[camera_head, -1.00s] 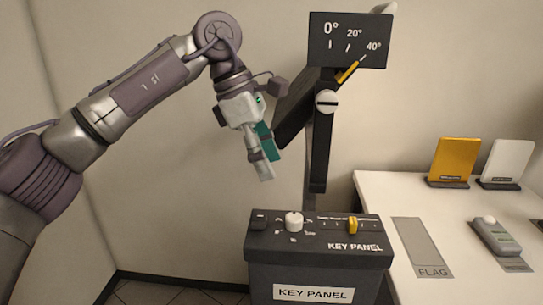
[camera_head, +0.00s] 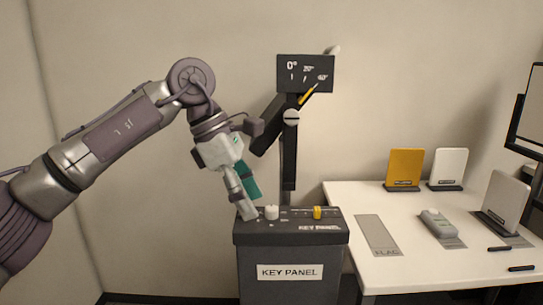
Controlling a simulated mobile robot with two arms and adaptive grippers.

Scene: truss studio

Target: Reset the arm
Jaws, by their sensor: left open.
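A dark stand (camera_head: 289,170) rises behind the key panel. Its dark arm (camera_head: 267,132) tilts down to the left from near the white pivot screw (camera_head: 291,118). The yellow pointer (camera_head: 308,94) lies by the 40° mark of the scale plate (camera_head: 304,72), away from 0°. The key panel (camera_head: 290,258) has a white knob (camera_head: 272,212) and a yellow slider (camera_head: 317,212) on top. My left gripper (camera_head: 246,198) is open and empty, pointing down. Its fingertips overlap the panel's left top in the picture, left of the white knob; contact cannot be told. My right gripper is not in view.
A white table (camera_head: 350,205) stands right of the panel. It bears a flat FLAG plate (camera_head: 378,235), a grey handheld device (camera_head: 438,223), a yellow board (camera_head: 404,167) and white boards (camera_head: 449,166). A dark-framed screen (camera_head: 530,110) is at the right edge.

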